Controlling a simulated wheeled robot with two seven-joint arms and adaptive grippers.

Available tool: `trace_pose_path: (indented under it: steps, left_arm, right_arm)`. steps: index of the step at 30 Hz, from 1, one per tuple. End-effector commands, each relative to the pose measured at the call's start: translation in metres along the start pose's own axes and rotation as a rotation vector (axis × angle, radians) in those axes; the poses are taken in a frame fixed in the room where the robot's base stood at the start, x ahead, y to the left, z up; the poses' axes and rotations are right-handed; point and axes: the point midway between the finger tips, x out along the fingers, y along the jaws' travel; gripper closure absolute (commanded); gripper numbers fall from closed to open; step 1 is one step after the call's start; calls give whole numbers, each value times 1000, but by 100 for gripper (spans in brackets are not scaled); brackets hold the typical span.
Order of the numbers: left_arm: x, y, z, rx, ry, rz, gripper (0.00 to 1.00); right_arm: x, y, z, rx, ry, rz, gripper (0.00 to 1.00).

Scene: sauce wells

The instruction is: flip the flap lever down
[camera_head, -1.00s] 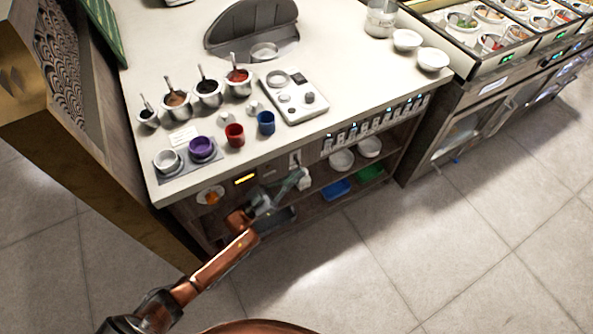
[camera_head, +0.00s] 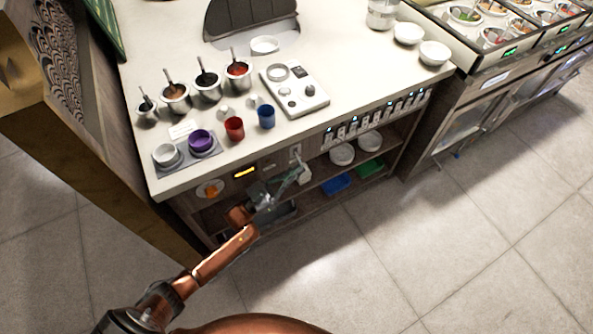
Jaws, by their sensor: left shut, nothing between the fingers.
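My left gripper (camera_head: 297,170) reaches in from the lower left to the counter's front panel. It is shut and empty. Its fingertips are close to a small white plate with a switch-like part (camera_head: 295,153), just below the counter edge. A small white piece (camera_head: 305,175) shows right beside the fingertips. I cannot tell for sure which part is the flap lever, its position, or whether the gripper touches it. A row of several small pale levers (camera_head: 375,117) lies along the front panel to the right. My right gripper is not in view.
An orange round knob (camera_head: 209,188) and a lit amber display (camera_head: 245,172) are on the panel to the left. Blue (camera_head: 336,184) and green (camera_head: 370,168) trays sit on the shelf below. Red (camera_head: 234,128) and blue (camera_head: 266,117) cups stand near the counter edge.

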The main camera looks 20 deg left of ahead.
Motion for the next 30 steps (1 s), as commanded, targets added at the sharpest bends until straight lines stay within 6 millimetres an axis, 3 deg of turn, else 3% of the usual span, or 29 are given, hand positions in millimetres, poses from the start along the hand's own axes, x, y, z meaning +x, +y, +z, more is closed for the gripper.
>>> trace_pose_path:
  steps: [8,21,30]
  left_arm:
    - [-26,0,8,-4,-21,-7,100]
    - [-106,0,1,0,-5,-2,100]
    - [-121,0,-1,1,0,0,100]
  right_arm:
    - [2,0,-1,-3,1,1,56]
    - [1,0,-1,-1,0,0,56]
    - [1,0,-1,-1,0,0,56]
